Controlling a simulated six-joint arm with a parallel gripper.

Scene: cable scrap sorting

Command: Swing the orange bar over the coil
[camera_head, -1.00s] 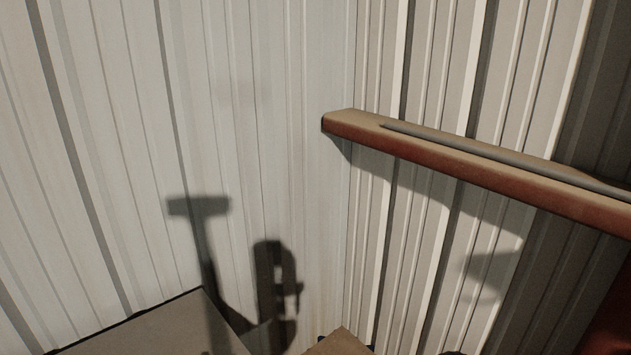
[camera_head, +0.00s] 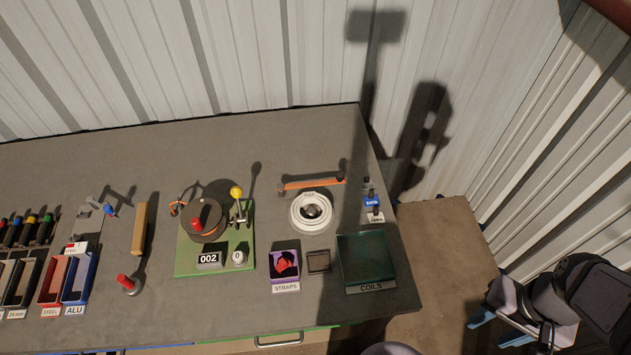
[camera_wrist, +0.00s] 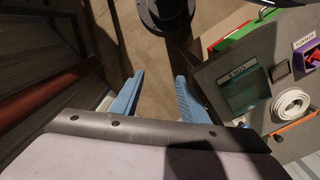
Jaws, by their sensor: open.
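The orange bar (camera_head: 315,184) lies level on the bench just behind the coil, in the head view. The coil (camera_head: 303,222) is a white ring around a dark hub with a pale label. The bar is beside the coil, not across it. In the wrist view the coil (camera_wrist: 291,105) and part of the bar (camera_wrist: 297,125) show at the right. My gripper (camera_wrist: 158,82) is open and empty, its blue fingers apart over the floor. In the head view my gripper (camera_head: 497,329) is off the right side of the bench, well away from the bar.
A green COILS bin (camera_head: 347,287) stands at the bench's right front, with a purple STRAPS box (camera_head: 270,271) left of it. A winder on a green base (camera_head: 184,262) with a yellow-knobbed lever stands left of the coil. Small blue-labelled pieces (camera_head: 373,202) stand right of the bar.

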